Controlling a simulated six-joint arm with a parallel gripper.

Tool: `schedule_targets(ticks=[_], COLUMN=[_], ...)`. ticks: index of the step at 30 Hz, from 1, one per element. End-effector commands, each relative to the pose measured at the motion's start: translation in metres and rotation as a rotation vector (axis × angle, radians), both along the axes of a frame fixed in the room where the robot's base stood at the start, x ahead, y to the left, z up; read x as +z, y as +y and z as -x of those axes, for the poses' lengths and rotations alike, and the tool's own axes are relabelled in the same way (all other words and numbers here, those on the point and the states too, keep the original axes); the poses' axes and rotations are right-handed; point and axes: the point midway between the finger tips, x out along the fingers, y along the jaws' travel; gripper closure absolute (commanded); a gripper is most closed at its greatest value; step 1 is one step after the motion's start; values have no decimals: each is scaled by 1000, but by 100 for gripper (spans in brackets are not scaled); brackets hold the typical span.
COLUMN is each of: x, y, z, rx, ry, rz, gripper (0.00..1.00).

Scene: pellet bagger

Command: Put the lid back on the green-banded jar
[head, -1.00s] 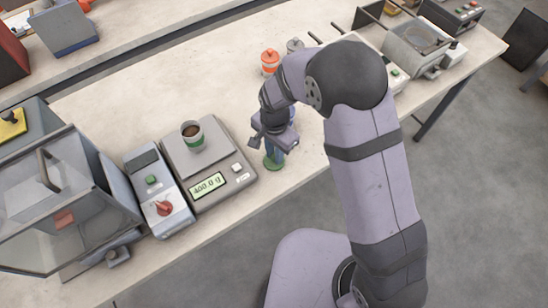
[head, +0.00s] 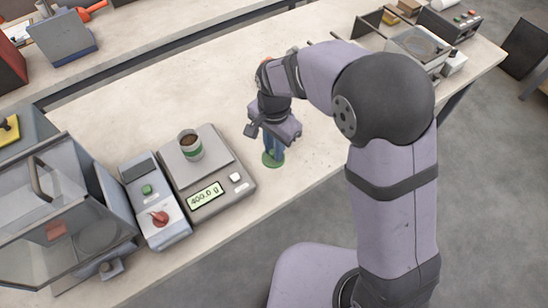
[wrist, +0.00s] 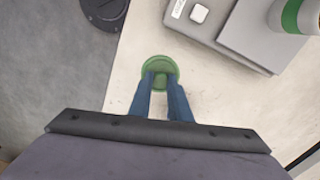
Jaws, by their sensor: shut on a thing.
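The green-banded jar (head: 190,146) stands upright and open on the scale's plate (head: 214,150), with brown contents showing at its mouth. Its green band also shows in the wrist view (wrist: 294,14) at the top right corner. My gripper (head: 272,152) points down to the right of the scale, shut on the green lid (head: 272,160). In the wrist view both blue fingers (wrist: 161,84) meet the raised middle of the round lid (wrist: 158,62). The lid looks level and close to the table; I cannot tell how large any gap is.
The scale's display (head: 206,195) appears to read 400.0 g. A control box (head: 155,200) with a green button and red knob stands left of the scale, beside a clear-covered machine (head: 60,210). The table (head: 120,105) is clear behind the scale.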

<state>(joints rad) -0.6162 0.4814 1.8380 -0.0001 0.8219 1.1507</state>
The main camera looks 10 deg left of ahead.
Motion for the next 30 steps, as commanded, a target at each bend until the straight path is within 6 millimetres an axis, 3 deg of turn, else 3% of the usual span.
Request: schedule_targets(ticks=[4, 11, 17, 23, 30], x=[16, 27, 39, 66, 100], y=[1, 1, 17, 61, 135], z=[-1, 0, -5, -15, -16], rx=[0, 1, 28, 100, 224], ry=[-2, 0, 0, 0, 0], rz=[-2, 0, 0, 0, 1], gripper=[100, 100, 100, 100, 100])
